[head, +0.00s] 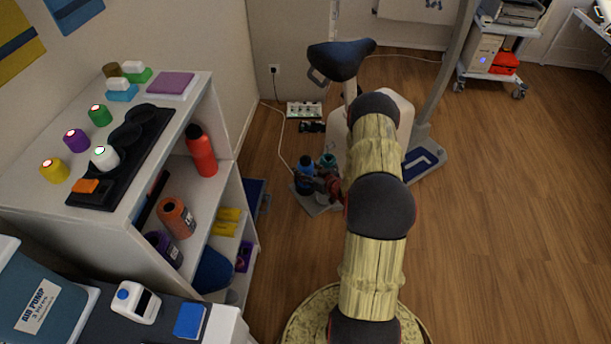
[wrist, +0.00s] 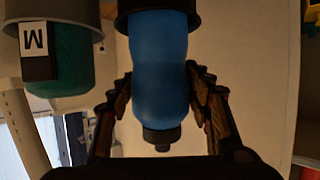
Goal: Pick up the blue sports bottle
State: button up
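The blue sports bottle (head: 305,172) stands low near the floor in the head view, left of my arm. In the wrist view the blue bottle (wrist: 160,75) appears inverted, its dark cap pointing down and its other end inside a black holder. My gripper (wrist: 160,85) has one finger on each side of the bottle. The fingertips line up with the bottle's edges, and I cannot tell whether they touch it. In the head view my gripper (head: 327,185) is small and dark beside the bottle, partly hidden by my arm.
A green bottle (wrist: 58,62) sits in a grey cup with an M label, close beside the blue one; it also shows in the head view (head: 327,161). An exercise bike seat (head: 340,60) rises behind. A white shelf (head: 222,110) stands left. Wooden floor at right is clear.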

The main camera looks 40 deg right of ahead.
aim_at(305, 156)
jog(key=c, duration=1)
jog(key=shift+c, duration=0.6)
jog(key=shift+r, duration=0.15)
notch_tip(305, 156, up, 10)
jog(key=p, duration=0.4)
jog(key=shift+p, duration=0.35)
